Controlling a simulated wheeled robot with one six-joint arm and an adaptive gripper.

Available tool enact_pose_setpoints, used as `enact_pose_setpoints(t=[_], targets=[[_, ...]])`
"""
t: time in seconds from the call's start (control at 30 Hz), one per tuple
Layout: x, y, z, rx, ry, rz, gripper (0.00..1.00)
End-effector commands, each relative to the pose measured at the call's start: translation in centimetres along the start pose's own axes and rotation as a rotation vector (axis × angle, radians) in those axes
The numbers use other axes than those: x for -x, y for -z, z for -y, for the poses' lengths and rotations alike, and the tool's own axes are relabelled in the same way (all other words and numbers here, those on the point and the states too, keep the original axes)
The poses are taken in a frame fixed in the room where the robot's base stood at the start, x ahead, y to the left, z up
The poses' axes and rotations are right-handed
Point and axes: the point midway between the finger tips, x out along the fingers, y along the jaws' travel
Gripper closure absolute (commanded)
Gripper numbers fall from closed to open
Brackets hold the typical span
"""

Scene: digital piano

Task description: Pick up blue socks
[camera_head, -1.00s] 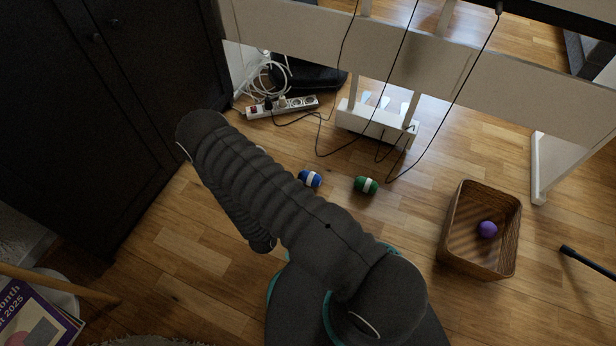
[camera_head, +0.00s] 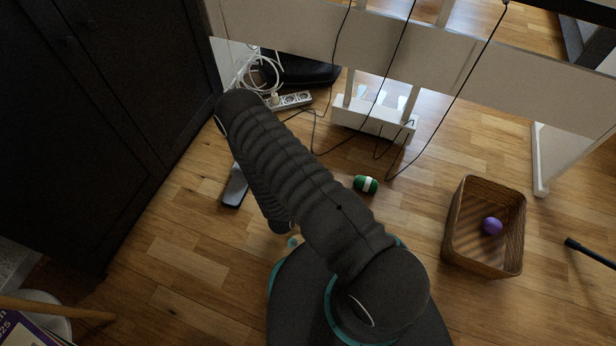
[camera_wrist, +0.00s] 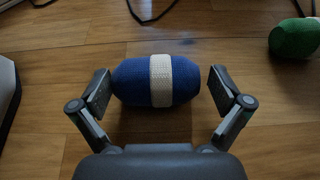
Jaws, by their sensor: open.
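The blue socks (camera_wrist: 131,80) are a rolled bundle with a white band, lying on the wooden floor in the wrist view. My gripper (camera_wrist: 160,92) is open, with one finger near each end of the bundle. The left finger is very close to the blue end; I cannot tell whether it touches. The right finger stands slightly apart from the other end. In the head view the blue socks are hidden behind my arm.
A green bundle with a white band (camera_head: 365,184) lies to the right on the floor. A wicker basket (camera_head: 455,235) holds a purple ball (camera_head: 492,226). Cables and a power strip (camera_head: 291,100) lie near the white piano frame (camera_head: 290,40). A dark cabinet (camera_head: 110,130) stands left.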

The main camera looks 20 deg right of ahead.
Motion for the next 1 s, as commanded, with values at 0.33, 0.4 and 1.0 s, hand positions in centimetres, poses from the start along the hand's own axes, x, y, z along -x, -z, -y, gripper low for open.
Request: enact_pose_setpoints(t=[0.33,0.4,1.0], targets=[[0.6,0.2,-0.8,0.007,-0.017,0.000,0.43],[0.5,0.2,-0.8,0.007,-0.017,0.000,0.44],[1.8,-3.3,-0.7,0.003,-0.014,0.001,0.44]])
